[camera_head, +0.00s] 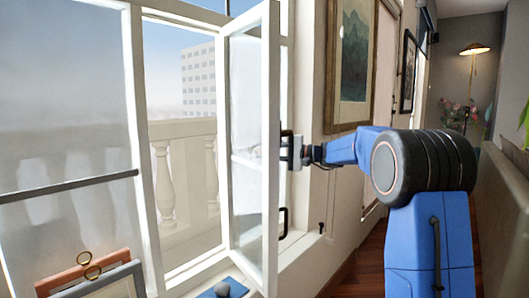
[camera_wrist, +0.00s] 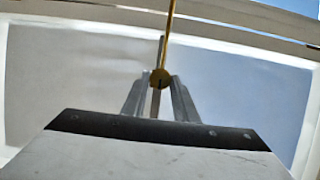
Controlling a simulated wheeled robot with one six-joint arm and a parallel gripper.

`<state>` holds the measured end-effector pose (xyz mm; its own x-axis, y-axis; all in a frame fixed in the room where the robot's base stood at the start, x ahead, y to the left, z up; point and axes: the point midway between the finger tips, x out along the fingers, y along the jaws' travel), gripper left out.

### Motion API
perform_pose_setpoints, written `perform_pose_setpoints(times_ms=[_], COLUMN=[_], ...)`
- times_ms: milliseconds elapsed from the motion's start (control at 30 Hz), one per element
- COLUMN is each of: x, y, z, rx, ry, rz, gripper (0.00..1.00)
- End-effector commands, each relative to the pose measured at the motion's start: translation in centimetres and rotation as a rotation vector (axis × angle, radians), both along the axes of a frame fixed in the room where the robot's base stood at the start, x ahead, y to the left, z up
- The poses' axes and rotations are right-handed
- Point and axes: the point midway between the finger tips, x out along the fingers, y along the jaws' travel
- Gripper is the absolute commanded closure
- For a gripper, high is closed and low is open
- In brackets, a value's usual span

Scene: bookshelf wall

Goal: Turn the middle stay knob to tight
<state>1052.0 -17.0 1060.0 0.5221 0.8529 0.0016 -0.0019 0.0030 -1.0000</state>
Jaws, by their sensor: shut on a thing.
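In the wrist view a small round brass knob (camera_wrist: 160,77) sits between the tips of my gripper (camera_wrist: 159,84), with a thin brass rod (camera_wrist: 171,25) running up from it. The two grey fingers are close together, shut on the knob. In the head view my gripper (camera_head: 298,151) is at the outer edge of the open white window sash (camera_head: 270,200), about mid-height, beside a black handle (camera_head: 287,137). The knob is hidden there. I cannot tell how far the knob is turned.
A second black handle (camera_head: 283,222) is lower on the sash. A dark bar (camera_head: 70,187) crosses the left pane. Small frames (camera_head: 85,285) with brass rings and a dark blue item (camera_head: 222,289) are at the bottom. A framed picture (camera_head: 355,60) hangs on the wall behind my arm.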

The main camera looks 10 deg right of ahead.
Motion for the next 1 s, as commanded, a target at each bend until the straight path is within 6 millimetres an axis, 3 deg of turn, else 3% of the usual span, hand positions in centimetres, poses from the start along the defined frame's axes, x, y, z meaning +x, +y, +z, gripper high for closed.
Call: perform_pose_setpoints(times_ms=[467, 500, 567, 1000], x=[0.03, 0.03, 0.03, -0.45], y=[-0.08, -0.08, -0.08, -0.95], z=[-0.11, -0.11, -0.11, -0.06], rx=[0.009, 0.010, 0.010, 0.009], ry=[0.009, 0.008, 0.008, 0.007], rz=[-0.002, -0.002, -0.001, -0.003], gripper=[0.96, 0.67, 0.56, 0.56])
